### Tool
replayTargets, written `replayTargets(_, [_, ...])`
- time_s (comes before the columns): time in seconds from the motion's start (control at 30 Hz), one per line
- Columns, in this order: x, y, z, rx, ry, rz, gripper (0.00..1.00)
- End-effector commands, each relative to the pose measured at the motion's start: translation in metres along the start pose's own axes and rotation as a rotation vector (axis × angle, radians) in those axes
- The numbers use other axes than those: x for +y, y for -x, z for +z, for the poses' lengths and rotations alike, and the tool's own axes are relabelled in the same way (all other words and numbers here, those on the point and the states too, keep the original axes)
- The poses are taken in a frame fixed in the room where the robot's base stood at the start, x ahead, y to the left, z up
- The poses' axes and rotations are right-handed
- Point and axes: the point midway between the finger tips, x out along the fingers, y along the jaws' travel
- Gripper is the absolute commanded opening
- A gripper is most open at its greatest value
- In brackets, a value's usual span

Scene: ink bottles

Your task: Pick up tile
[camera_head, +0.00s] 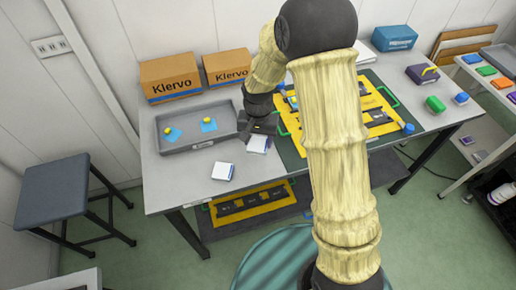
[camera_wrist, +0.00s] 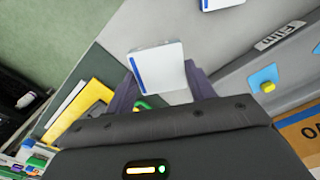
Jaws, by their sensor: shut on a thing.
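A white tile with a blue edge (camera_wrist: 158,68) sits between the two dark fingers of my gripper (camera_wrist: 160,75) in the wrist view. My gripper is shut on it. In the head view my gripper (camera_head: 258,130) is low over the table, just right of the grey tray, with the held tile (camera_head: 258,144) at its tip. I cannot tell whether the tile touches the table. A second white tile (camera_head: 223,171) lies flat on the table to the front left; it also shows at the top of the wrist view (camera_wrist: 222,4).
The grey tray (camera_head: 166,146) holds yellow items on blue pieces. Two cardboard boxes (camera_head: 168,77) stand behind it. A yellow board (camera_head: 378,122) on a dark green mat lies to the right, partly hidden by my arm. Bare table lies around the second tile.

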Motion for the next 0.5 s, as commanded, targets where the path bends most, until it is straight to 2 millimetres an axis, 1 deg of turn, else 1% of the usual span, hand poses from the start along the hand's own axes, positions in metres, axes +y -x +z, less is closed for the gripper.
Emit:
replayTargets(0.03, [-0.001,0.009,-0.001,0.004,0.0,-0.003,0.29])
replayTargets(0.1, [0.0,0.018,-0.001,0.003,0.0,-0.002,0.29])
replayTargets(0.2, [0.0,0.025,0.0,0.001,0.0,-0.001,0.29])
replayTargets(0.5, [0.0,0.027,0.0,-0.001,0.0,0.0,0.29])
